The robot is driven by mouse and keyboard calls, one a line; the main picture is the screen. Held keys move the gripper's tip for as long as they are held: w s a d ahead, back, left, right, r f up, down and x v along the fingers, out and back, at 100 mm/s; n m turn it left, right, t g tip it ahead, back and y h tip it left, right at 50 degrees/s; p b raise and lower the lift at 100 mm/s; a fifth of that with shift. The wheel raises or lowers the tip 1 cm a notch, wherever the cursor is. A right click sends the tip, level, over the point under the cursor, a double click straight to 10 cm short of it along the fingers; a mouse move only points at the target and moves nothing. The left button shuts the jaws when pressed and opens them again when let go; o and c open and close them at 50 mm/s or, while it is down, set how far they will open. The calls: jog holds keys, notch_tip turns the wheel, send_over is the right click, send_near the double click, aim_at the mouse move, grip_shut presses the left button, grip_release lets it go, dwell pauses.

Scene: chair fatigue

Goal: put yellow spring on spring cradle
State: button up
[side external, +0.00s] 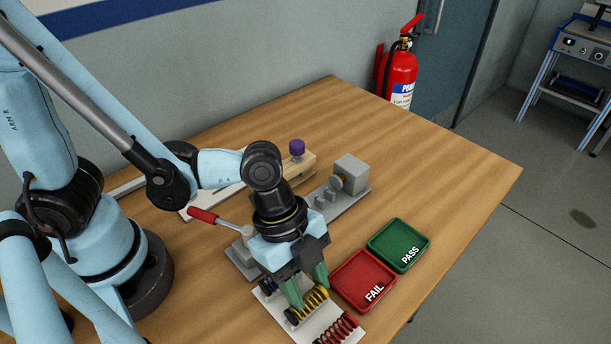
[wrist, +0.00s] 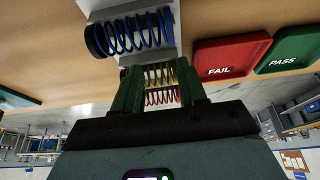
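The yellow spring (side external: 316,299) lies on a white tray (side external: 328,314) at the front of the table, between a blue spring and a red spring. My gripper (side external: 309,290) is down at the yellow spring. Its green fingers are spread apart. In the wrist view, part of the yellow spring (wrist: 160,77) shows between the fingers (wrist: 160,92), and a dark end shows beside the left finger. The fingers hide the rest, and contact is unclear. Behind my gripper is a grey fixture (side external: 352,187) with an end block and small supports; I cannot tell whether this is the spring cradle.
The red spring (side external: 336,330) and blue spring (wrist: 135,32) flank the yellow one closely. A red FAIL tray (side external: 364,278) and green PASS tray (side external: 399,244) stand to the right. A red-handled lever (side external: 203,216) and a purple knob (side external: 297,147) stand behind. The table's far right is clear.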

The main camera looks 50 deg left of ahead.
jog(key=o, duration=0.4)
jog(key=a+v, duration=0.1)
jog(key=v, duration=1.1)
jog(key=w+a+n+t, duration=0.1)
jog(key=w+a+n, duration=0.1)
jog(key=n, duration=0.1)
jog(key=w+a+n+t+y, duration=0.1)
jog(key=w+a+n, duration=0.1)
jog(key=a+n, duration=0.1)
jog(key=w+a+n+t, duration=0.1)
jog(key=a+n+t, duration=0.1)
jog(key=n, duration=0.1)
jog(key=shift+w+a+f+y, duration=0.2)
jog(key=shift+w+a+y, duration=0.1)
jog(key=shift+w+a, duration=0.1)
jog(key=w+a+n+t+y, duration=0.1)
jog(key=a+n, duration=0.2)
jog(key=w+a+n+t+y, duration=0.1)
jog(key=a+n, duration=0.2)
jog(key=w+a+r+n+t, duration=0.1)
jog(key=a+n, duration=0.1)
jog(key=n, duration=0.1)
jog(key=shift+a+y, duration=0.4)
jog(key=shift+c, duration=0.7)
